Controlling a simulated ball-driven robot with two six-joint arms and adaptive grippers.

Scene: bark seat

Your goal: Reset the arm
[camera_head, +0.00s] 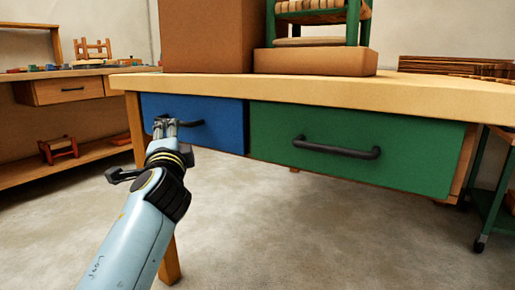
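My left gripper (165,128) is at the left end of the dark handle (190,124) on the blue drawer (222,122). Its fingertips overlap that handle in the picture; I cannot tell whether they grip it, touch it or are just in front of it. My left arm (135,235) reaches up from the lower left. The blue drawer looks closed, with its front under the tabletop. My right gripper is not in view.
The wooden table (300,88) also has a green drawer (400,160) with a dark bar handle (336,148). A brown box (207,35) and a green-framed chair (353,22) on a low box (315,62) stand on top. A side bench (75,92) is at left. Floor below is clear.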

